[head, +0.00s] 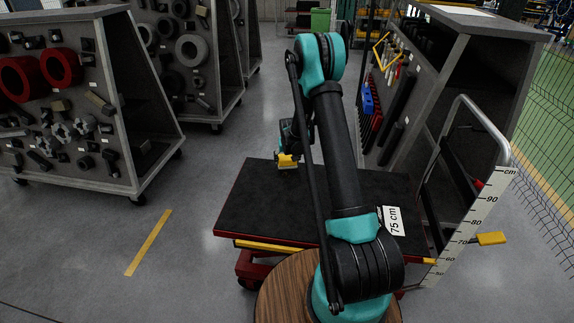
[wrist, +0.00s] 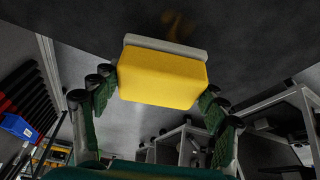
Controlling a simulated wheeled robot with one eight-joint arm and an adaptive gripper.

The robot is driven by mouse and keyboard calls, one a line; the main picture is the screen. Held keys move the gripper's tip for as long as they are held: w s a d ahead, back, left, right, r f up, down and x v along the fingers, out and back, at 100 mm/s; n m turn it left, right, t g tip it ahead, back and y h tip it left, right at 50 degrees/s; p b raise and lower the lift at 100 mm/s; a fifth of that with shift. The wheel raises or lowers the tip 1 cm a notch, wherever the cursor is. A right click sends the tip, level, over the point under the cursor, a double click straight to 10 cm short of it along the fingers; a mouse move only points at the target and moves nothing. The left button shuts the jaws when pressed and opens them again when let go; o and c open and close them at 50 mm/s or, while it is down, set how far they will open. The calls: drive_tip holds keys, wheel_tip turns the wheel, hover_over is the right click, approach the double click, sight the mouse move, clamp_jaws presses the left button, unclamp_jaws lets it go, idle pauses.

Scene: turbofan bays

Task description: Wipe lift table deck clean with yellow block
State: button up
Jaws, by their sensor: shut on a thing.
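The yellow block (wrist: 163,78) is held between the two green-padded fingers of my gripper (wrist: 160,93) in the wrist view. A pale grey pad (wrist: 166,46) on its far side faces the dark surface. In the head view the yellow block (head: 287,161) is at the back edge of the lift table deck (head: 262,205), under my gripper (head: 290,145). I cannot tell whether the pad touches the deck. The deck is dark with a red and yellow edge. A faint brownish smear (wrist: 178,22) shows on the dark deck (wrist: 90,18) just beyond the block. My arm hides part of the deck.
A grey rack (head: 135,150) with red rings stands at the left. A tool shelf (head: 430,60) stands close behind the deck at the right. The table's metal handle (head: 487,118) and height scale (head: 475,220) rise at the right.

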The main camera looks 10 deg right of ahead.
sight(287, 157)
drive_tip(key=shift+r, duration=2)
drive_tip(key=shift+r, duration=0.1)
